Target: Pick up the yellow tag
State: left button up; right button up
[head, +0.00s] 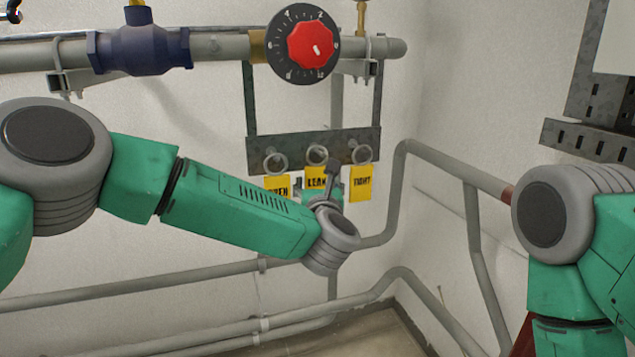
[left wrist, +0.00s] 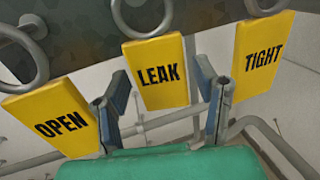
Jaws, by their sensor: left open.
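Three yellow tags hang in a row from rings on a grey metal bracket. The OPEN tag (head: 277,184) is on the left, the LEAK tag (head: 316,173) in the middle and the TIGHT tag (head: 361,184) on the right. My left gripper (head: 317,190) is in front of the LEAK tag and hides its lower part in the head view. In the left wrist view, its two fingers (left wrist: 163,78) are spread and empty, with the LEAK tag (left wrist: 156,72) showing between them. The OPEN tag (left wrist: 50,118) lies close beside the left finger. My right gripper is out of view.
The bracket (head: 357,146) hangs below a thick pipe with a red dial (head: 312,44) and a blue valve (head: 140,47). Thinner grey pipes (head: 445,161) run below and to the right along the wall. A slotted metal frame (head: 585,140) stands at the right.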

pick_arm(q)
jog(key=c, duration=1)
jog(key=shift+r, duration=0.1)
jog(key=shift+r, duration=0.6)
jog(key=s+d, duration=0.1)
jog(key=s, duration=0.6)
jog(key=s+d+f, duration=0.1)
jog(key=s, duration=0.6)
jog(key=s+f+b, duration=0.1)
jog(key=s, duration=0.6)
jog(key=shift+s+d+f, duration=0.1)
jog(key=shift+d+f, duration=0.1)
jog(key=shift+d, duration=0.2)
